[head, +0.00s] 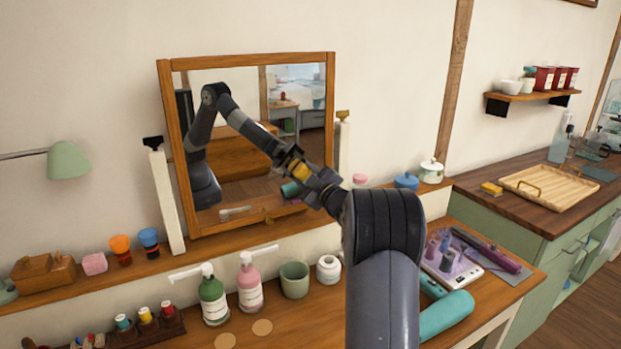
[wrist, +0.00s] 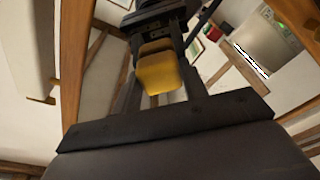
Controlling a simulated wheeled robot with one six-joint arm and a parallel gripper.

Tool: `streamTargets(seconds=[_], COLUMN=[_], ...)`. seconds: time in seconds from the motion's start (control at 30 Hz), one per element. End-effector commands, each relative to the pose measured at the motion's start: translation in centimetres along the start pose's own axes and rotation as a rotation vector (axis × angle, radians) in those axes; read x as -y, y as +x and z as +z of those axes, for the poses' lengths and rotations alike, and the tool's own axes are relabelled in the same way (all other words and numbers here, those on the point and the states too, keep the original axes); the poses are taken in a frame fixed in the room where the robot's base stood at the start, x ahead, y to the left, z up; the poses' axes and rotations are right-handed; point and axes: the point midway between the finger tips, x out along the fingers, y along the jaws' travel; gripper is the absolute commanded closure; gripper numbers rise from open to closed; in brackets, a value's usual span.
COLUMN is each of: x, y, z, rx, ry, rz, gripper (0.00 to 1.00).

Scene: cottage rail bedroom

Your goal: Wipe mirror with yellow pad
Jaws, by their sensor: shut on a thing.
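The mirror (head: 240,205) stands in a wooden frame on the back ledge of the dressing table, leaning near the wall. Its glass reflects my arm, a bed and a side table. My gripper (head: 312,181) is in front of the glass at its right half, shut on the yellow pad (head: 302,171). In the wrist view the yellow pad (wrist: 157,77) sits between the fingers of my gripper (wrist: 158,92), with the gripper's dark reflection right beyond it. The pad is very close to the glass; I cannot tell whether it touches. The mirror frame (wrist: 74,65) shows at the left there.
A green pump bottle (head: 213,299), a pink pump bottle (head: 249,287), a green cup (head: 294,279) and a white jar (head: 328,268) stand below the mirror. White posts (head: 165,200) flank it. A teal hairdryer (head: 446,316) lies at right. A yellow block (head: 492,188) lies on the side counter.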

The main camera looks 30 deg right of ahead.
Motion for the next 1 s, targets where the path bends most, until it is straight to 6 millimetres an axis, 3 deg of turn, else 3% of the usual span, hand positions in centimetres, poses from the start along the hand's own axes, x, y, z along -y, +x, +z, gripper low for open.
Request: streamTargets(seconds=[0.13,1.0], x=[1.4,4.6], y=[0.2,0.5], z=[-1.0,-4.4], rx=[-0.005,-0.002], ry=[-0.002,-0.001], rz=[-0.004,-0.003], gripper=[0.77,0.77])
